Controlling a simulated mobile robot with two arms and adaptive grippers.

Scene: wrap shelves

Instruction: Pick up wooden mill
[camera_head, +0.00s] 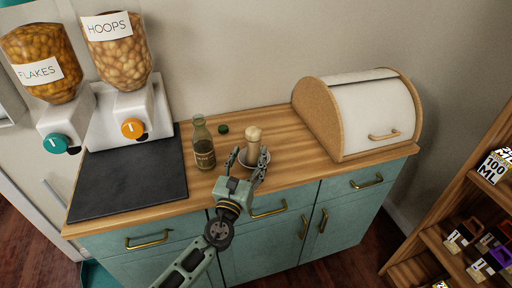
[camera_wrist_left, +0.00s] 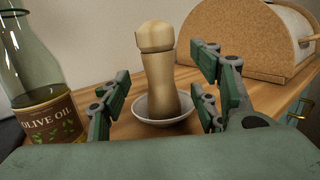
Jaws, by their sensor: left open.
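The wooden mill (camera_head: 253,143) is light tan with a rounded head. It stands upright in a small white saucer (camera_head: 264,158) on the wooden counter. In the left wrist view the mill (camera_wrist_left: 156,75) stands in the white dish (camera_wrist_left: 183,117), just beyond my fingers. My left gripper (camera_head: 246,167) is open and empty, with its fingers spread in front of the mill. In the left wrist view its fingers (camera_wrist_left: 160,98) appear on either side of the mill's body, and I see no contact. My right gripper is not in view.
A bread box (camera_head: 368,112) is to the right. A dark slab (camera_head: 130,182) and cereal dispensers (camera_head: 125,90) are at the left. A shelf (camera_head: 462,210) stands at the far right.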

